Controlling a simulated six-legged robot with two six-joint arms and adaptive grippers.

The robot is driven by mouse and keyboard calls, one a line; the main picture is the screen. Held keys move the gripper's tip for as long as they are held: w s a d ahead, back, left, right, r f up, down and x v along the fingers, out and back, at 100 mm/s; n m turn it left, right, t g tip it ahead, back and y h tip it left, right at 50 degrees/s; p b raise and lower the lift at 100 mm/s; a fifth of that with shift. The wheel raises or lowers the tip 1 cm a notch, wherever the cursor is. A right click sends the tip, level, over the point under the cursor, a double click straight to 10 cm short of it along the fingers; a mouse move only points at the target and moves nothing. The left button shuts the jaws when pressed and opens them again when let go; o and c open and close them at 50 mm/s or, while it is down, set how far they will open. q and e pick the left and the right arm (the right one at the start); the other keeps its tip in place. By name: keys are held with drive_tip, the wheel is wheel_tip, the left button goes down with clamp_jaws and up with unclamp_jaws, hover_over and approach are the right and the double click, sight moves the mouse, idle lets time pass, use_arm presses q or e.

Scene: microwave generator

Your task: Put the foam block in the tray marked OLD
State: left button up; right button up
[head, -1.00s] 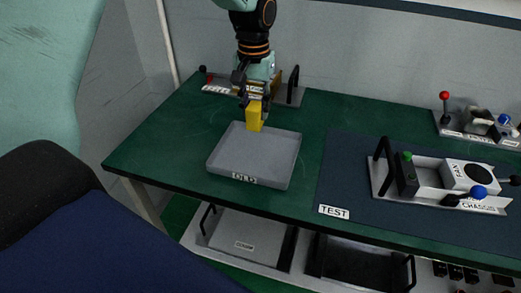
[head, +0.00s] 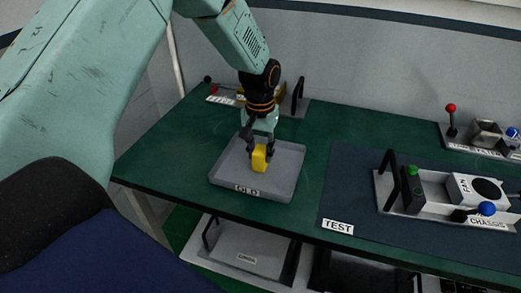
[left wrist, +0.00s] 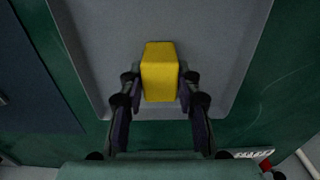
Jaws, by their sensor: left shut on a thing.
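The foam block (head: 259,158) is yellow and upright. My left gripper (head: 260,150) is shut on it, with one finger on each side. The block is over the inside of the grey tray marked OLD (head: 285,184); I cannot tell whether it touches the tray floor. In the left wrist view the block (left wrist: 159,75) sits between the fingertips of my left gripper (left wrist: 159,78), with the tray (left wrist: 220,40) behind it. My right gripper is not in view.
A blue mat marked TEST (head: 350,190) lies right of the tray, with a chassis holder (head: 430,195) on it. A fixture with a black handle (head: 298,95) stands behind the arm. Green table (head: 160,155) is clear left of the tray.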

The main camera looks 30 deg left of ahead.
sight(260, 150)
use_arm(q)
drive_tip(key=shift+s+r, duration=0.1)
drive_tip(key=shift+a, duration=0.1)
drive_tip(key=o, duration=0.7)
drive_tip(key=shift+w+f, duration=0.2)
drive_tip(key=shift+f, duration=0.05)
drive_tip(key=shift+o, duration=0.2)
drive_tip(key=shift+s, duration=0.15)
drive_tip(key=shift+r, duration=0.1)
wheel_tip(260, 150, up, 12)
drive_tip(key=shift+r, duration=0.15)
